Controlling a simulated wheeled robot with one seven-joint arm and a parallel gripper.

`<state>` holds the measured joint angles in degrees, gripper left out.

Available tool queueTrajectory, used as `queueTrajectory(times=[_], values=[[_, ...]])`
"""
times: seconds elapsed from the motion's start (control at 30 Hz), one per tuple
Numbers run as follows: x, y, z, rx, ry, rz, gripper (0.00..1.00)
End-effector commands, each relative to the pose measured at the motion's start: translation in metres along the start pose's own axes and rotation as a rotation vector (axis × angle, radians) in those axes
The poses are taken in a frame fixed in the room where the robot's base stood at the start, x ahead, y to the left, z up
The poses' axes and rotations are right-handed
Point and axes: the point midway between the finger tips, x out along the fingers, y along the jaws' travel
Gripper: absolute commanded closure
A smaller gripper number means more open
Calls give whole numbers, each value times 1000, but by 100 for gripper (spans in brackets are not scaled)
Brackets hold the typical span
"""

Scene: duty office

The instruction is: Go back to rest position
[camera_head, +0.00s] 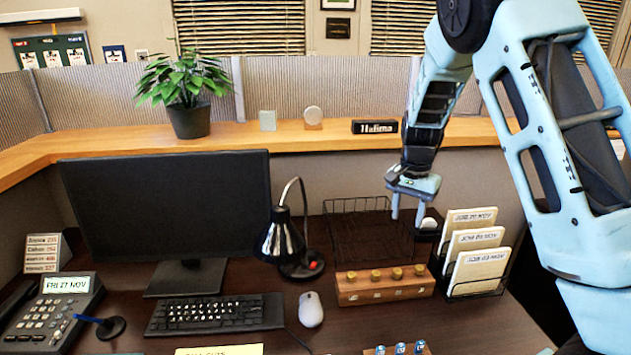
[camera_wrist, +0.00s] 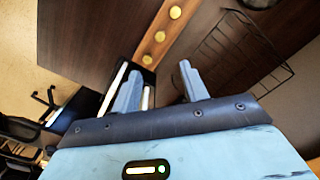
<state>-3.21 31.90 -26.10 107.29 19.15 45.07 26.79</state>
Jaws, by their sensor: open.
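My gripper (camera_head: 408,213) hangs from my light blue arm on the right side of the head view. It points down above the desk, between the wire basket and the file holder. Its two fingers are apart with nothing between them that I can see gripped. In the wrist view my gripper (camera_wrist: 160,88) also shows spread fingers, with the desk below. A small white round thing (camera_head: 428,224) shows just right of the fingers in the head view; I cannot tell what it is.
A black wire basket (camera_head: 345,205), a file holder (camera_head: 475,290) with several folders, a wooden block (camera_head: 385,284) with brass knobs, a lamp (camera_head: 282,240) and a monitor (camera_head: 165,205) stand nearby. The wooden ledge (camera_head: 340,137) behind holds a plant (camera_head: 188,95) and a nameplate (camera_head: 375,127).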

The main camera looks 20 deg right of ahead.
Motion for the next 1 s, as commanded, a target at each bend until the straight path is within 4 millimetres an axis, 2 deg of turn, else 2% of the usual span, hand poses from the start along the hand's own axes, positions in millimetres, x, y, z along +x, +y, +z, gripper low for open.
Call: queueTrajectory(times=[0.1, 0.17, 0.27, 0.37, 0.4, 0.53, 0.6, 0.7, 0.8, 0.9, 1.0], values=[[0, -1, 2, -5, -1, -1, 56], [-2, -5, 11, -30, -8, -7, 56], [-7, -18, 45, -131, -32, -26, 56], [-16, -33, 106, -310, -69, -54, 56], [-21, -36, 134, -399, -81, -65, 56], [-37, -34, 229, -714, -108, -94, 56], [-45, -22, 278, -896, -111, -103, 56], [-53, 6, 339, -1159, -99, -105, 56], [-56, 39, 383, -1397, -71, -94, 56], [-56, 68, 409, -1579, -40, -77, 56], [-54, 85, 420, -1683, -18, -63, 56]])
